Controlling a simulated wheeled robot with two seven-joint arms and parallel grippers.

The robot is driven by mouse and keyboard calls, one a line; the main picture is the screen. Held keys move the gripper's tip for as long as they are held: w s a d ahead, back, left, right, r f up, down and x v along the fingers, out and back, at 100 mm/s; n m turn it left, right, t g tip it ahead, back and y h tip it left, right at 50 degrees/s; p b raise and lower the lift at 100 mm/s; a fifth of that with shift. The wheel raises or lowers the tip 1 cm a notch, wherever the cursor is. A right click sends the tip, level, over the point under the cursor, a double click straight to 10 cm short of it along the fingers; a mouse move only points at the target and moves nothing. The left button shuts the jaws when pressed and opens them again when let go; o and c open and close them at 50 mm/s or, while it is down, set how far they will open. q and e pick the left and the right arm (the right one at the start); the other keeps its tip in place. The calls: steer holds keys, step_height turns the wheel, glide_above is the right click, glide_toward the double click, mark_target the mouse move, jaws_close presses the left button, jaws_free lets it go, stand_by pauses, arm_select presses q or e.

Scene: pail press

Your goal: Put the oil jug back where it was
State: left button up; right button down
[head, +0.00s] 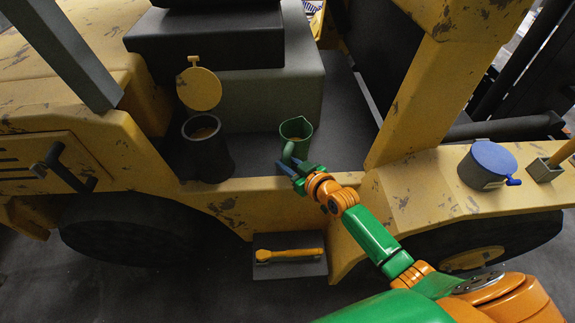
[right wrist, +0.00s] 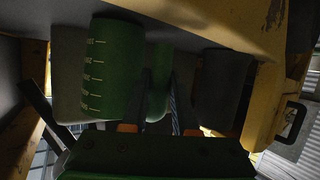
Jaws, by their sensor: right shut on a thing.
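The oil jug is a green jug (head: 296,131) with a spout and an open top, upright over the dark cab floor of the yellow machine. I cannot tell whether its base touches the floor. My right gripper (head: 287,174) comes from the front right and is shut on the jug's handle. In the right wrist view the jug (right wrist: 112,70) shows pale level marks, and its handle (right wrist: 160,75) lies between my right fingers (right wrist: 160,105). My left gripper is not in view.
A dark round filler neck (head: 207,152) stands left of the jug, with a yellow round lid (head: 199,89) raised behind it. A blue-lidded container (head: 488,163) sits on the right fender. A yellow-handled tool (head: 290,255) lies on the lower step. A yellow post (head: 412,95) rises to the right.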

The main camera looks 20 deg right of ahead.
steer(key=shift+f, duration=0.1)
steer(key=c, duration=0.7)
jaws_free()
